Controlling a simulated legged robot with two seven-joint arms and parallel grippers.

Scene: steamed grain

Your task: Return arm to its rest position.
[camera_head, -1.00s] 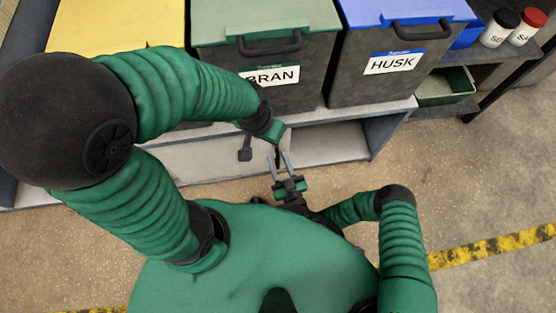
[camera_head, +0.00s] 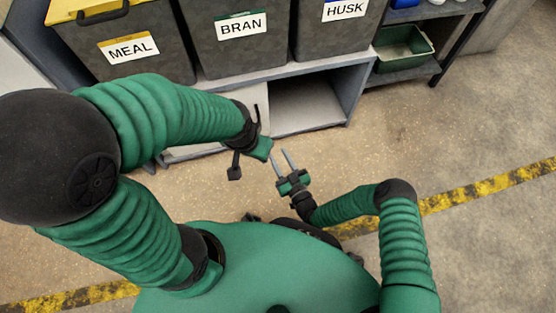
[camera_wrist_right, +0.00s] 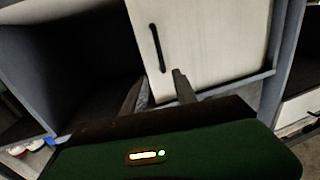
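My right gripper (camera_head: 283,164) is in front of my body over the floor in the head view, its two grey fingers apart and pointing at the cabinet, with nothing between them. In the right wrist view its fingers (camera_wrist_right: 155,92) show apart and empty, in front of a pale cabinet door with a black handle. My left arm bends in from the left. Its gripper (camera_head: 249,165) is beside the right one, with dark finger parts in view. Its fingertips are not clear enough to tell whether it is open.
Bins labelled MEAL (camera_head: 128,48), BRAN (camera_head: 240,27) and HUSK (camera_head: 344,10) stand on the cabinet (camera_head: 290,72). An open cubby (camera_head: 305,103) is below. A green tray (camera_head: 402,47) sits on the right shelf. Floor with yellow-black tape (camera_head: 460,195) is clear at right.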

